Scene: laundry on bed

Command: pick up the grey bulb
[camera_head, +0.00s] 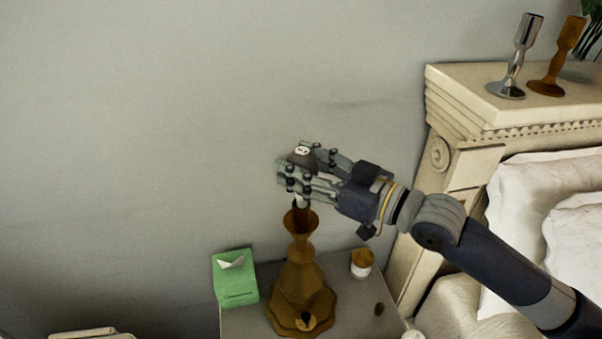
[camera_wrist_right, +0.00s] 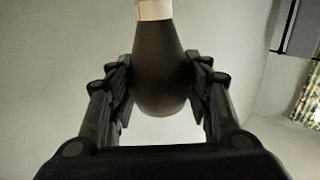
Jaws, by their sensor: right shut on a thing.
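The grey bulb (camera_head: 302,158) is held between the fingers of my right gripper (camera_head: 298,172), just above the top of the brown lamp-like stand (camera_head: 296,278). In the right wrist view the bulb (camera_wrist_right: 162,75) is dark and rounded with a pale base at the top edge, and the fingers of my right gripper (camera_wrist_right: 160,90) close on it from both sides. In the head view the fingers hide part of the bulb. I cannot tell whether the bulb's lower end touches the stand. My left gripper is not in view.
The nightstand (camera_head: 345,318) holds the stand, a green tissue box (camera_head: 236,280) and a small white jar with a brown lid (camera_head: 361,263). The cream headboard (camera_head: 470,95) at right carries a silver candlestick (camera_head: 517,60) and a brown one (camera_head: 556,60). The wall side is clear.

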